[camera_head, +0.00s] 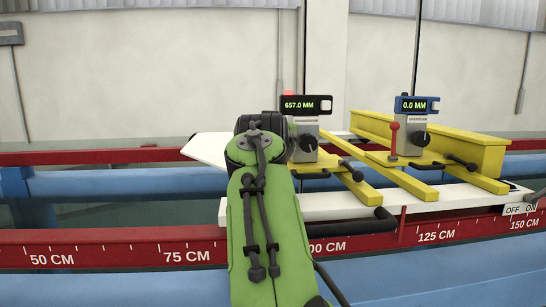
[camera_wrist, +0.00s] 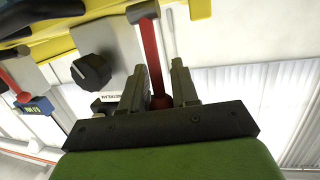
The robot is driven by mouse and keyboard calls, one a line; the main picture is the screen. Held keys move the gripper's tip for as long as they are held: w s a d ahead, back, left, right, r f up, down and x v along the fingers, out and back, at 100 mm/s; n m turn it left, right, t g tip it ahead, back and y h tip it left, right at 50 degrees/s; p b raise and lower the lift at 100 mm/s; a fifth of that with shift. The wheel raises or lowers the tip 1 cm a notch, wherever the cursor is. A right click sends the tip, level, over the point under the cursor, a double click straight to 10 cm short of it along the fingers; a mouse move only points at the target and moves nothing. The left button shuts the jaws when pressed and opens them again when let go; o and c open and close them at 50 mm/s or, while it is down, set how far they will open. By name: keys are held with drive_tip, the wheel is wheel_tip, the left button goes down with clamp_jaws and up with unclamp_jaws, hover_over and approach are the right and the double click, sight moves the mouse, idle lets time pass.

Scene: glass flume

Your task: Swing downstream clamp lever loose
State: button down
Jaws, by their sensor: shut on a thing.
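My gripper (camera_wrist: 158,85) is shut on a red clamp lever (camera_wrist: 151,50), with one dark finger on each side and the red knob between them. The lever's grey pivot end (camera_wrist: 143,11) is at the top of the wrist view. Beside it is a grey gauge block with a black knob (camera_wrist: 91,72) and a partly hidden label. In the head view this gauge has a black display (camera_head: 306,105) reading 657.0 MM; my green arm hides the gripper and most of the lever. The other gauge, with a blue display (camera_head: 417,104) reading 0.0 MM, has an upright red lever (camera_head: 394,140).
Yellow carriage beams (camera_head: 468,150) and black handles lie around the gauges. Thin dark posts rise behind both gauges.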

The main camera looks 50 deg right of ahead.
drive_tip(key=shift+s+h, duration=0.1)
drive_tip(key=shift+h, duration=0.2)
drive_tip(key=c, duration=1)
unclamp_jaws()
drive_tip(key=shift+o, duration=0.2)
drive_tip(key=shift+a, duration=0.15)
drive_tip(key=b+v, duration=0.8)
drive_tip(key=v, duration=0.7)
drive_tip(key=shift+s, duration=0.35)
